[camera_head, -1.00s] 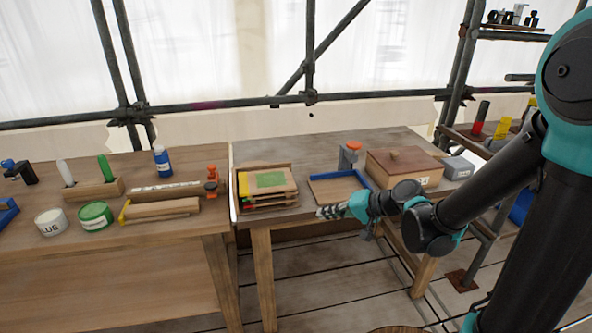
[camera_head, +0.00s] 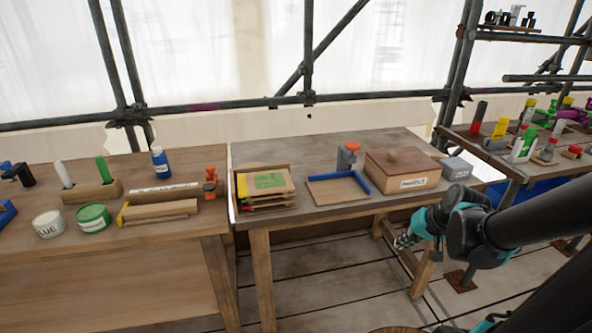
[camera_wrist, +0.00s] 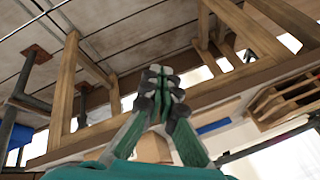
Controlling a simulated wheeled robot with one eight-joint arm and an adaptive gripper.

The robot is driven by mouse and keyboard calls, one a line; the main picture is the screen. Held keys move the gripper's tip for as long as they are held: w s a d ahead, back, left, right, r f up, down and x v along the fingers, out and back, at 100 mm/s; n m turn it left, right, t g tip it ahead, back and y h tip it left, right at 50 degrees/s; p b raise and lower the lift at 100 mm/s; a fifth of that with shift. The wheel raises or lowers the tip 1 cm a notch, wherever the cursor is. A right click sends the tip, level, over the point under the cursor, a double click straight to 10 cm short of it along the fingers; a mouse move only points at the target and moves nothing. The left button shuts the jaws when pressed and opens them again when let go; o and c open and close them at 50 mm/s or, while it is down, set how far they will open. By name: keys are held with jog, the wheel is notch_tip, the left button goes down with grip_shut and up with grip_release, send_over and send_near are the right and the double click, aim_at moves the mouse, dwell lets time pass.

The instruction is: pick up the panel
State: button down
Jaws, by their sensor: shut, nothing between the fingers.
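A thin wooden panel with a green patch (camera_head: 268,181) lies flat on top of a stack in a wooden rack (camera_head: 243,206), at the left of the middle table. I take this for the panel; other thin boards lie beneath it. My gripper (camera_head: 403,241) is in front of the middle table's right part, well right of the stack and apart from it. In the wrist view my gripper's fingers (camera_wrist: 160,82) are together and empty, with the table's underside and legs beyond. The rack also shows at the right of that view (camera_wrist: 285,100).
A blue-edged tray (camera_head: 322,200), an orange-topped clamp (camera_head: 348,157) and a lidded wooden box (camera_head: 403,178) stand on the middle table. The left bench holds tins, a bottle and a yellow-ended wooden block (camera_head: 160,209). The right table (camera_head: 490,158) is crowded.

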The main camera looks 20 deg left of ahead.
jog(key=w+a+r+g+y, duration=0.1)
jog(key=w+a+y, duration=0.3)
jog(key=a, duration=0.5)
jog(key=w+a+r+g+y, duration=0.1)
jog(key=w+a+y, duration=0.3)
jog(key=w+a, duration=0.4)
jog(key=w+a+r+g+y, duration=0.1)
jog(key=w+a+r+y, duration=0.2)
jog(key=w+a, duration=0.3)
jog(key=shift+w+a+r+y, duration=0.15)
jog(key=shift+a+y, duration=0.3)
jog(key=shift+a, duration=0.55)
jog(key=shift+w+a+r+y, duration=0.1)
jog(key=shift+a+y, duration=0.35)
jog(key=shift+a, duration=0.5)
jog(key=shift+w+a+y, duration=0.3)
jog(key=shift+a+y, duration=0.2)
jog(key=a, duration=1)
jog(key=shift+w+r, duration=0.1)
jog(key=shift+w, duration=0.05)
jog(key=shift+a, duration=0.1)
jog(key=shift+s+a, duration=0.1)
jog(key=shift+s, duration=0.35)
jog(key=shift+s+a, duration=0.2)
jog(key=shift+s, duration=0.5)
jog(key=shift+s+a, duration=0.15)
jog(key=shift+s, duration=0.5)
